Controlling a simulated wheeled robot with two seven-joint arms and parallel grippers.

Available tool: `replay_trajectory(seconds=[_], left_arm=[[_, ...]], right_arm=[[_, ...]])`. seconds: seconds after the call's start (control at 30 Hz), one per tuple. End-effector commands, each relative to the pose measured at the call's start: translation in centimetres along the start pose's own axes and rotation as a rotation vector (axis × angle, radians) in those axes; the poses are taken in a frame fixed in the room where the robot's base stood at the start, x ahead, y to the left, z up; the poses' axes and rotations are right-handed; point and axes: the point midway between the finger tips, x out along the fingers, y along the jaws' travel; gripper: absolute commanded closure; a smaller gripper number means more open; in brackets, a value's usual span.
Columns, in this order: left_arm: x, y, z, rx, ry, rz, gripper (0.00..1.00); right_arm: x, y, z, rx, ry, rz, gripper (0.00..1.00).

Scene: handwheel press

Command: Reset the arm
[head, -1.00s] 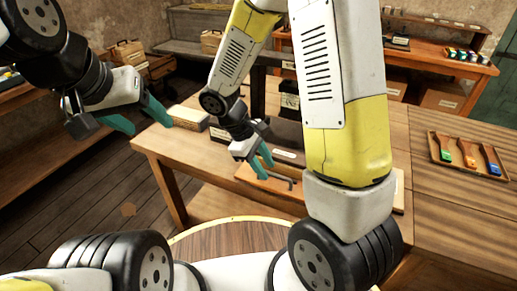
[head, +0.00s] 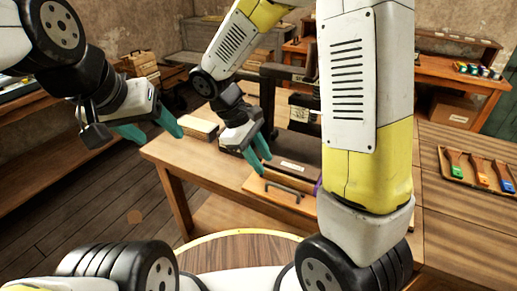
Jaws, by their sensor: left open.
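My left gripper (head: 152,132), with teal fingers, is at the left, apart from the wooden table and empty, with its fingers spread. My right gripper (head: 262,152), also teal-fingered, is over the table, just above and behind a wooden board with a dark handle (head: 284,187). Its two fingers look parted with nothing visible between them. A dark press-like machine (head: 275,72) stands behind my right arm and is largely hidden by it. No handwheel can be made out. A small purple thing (head: 318,187) shows at the edge of my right arm.
A pale block (head: 199,130) lies on the table's (head: 185,153) left part. A tray (head: 446,171) with green, blue and orange brushes lies at the right. A back bench (head: 455,70) holds small paint pots. My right arm blocks the centre right.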

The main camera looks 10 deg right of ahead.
Motion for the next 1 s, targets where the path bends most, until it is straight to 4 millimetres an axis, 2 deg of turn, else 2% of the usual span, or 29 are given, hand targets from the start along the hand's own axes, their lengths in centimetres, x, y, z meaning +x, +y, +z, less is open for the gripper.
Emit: replay_trajectory(seconds=[0.17, 0.27, 0.37, 0.5, 0.8, 1.0], left_arm=[[0.0, 0.0, 0.0, 0.000, 0.000, 0.000, 0.38], [0.0, 0.0, 0.0, 0.000, 0.000, 0.000, 0.38], [0.0, 0.0, 0.0, 0.000, 0.000, 0.000, 0.38], [0.0, 0.0, 0.0, 0.000, 0.000, 0.000, 0.38], [0.0, 0.0, 0.0, 0.000, 0.000, 0.000, 0.38], [0.0, 0.0, 0.0, 0.000, 0.000, 0.000, 0.38]], right_arm=[[0.0, 0.0, 0.1, 0.003, 0.002, -0.001, 0.68], [-0.5, 0.3, 0.8, 0.037, 0.027, -0.012, 0.68], [-1.7, 0.7, 2.5, 0.121, 0.092, -0.042, 0.68], [-3.9, 1.1, 5.9, 0.299, 0.237, -0.104, 0.68], [-8.2, 0.8, 12.4, 0.688, 0.593, -0.217, 0.68], [-10.1, 0.3, 15.2, 0.869, 0.783, -0.256, 0.68]])
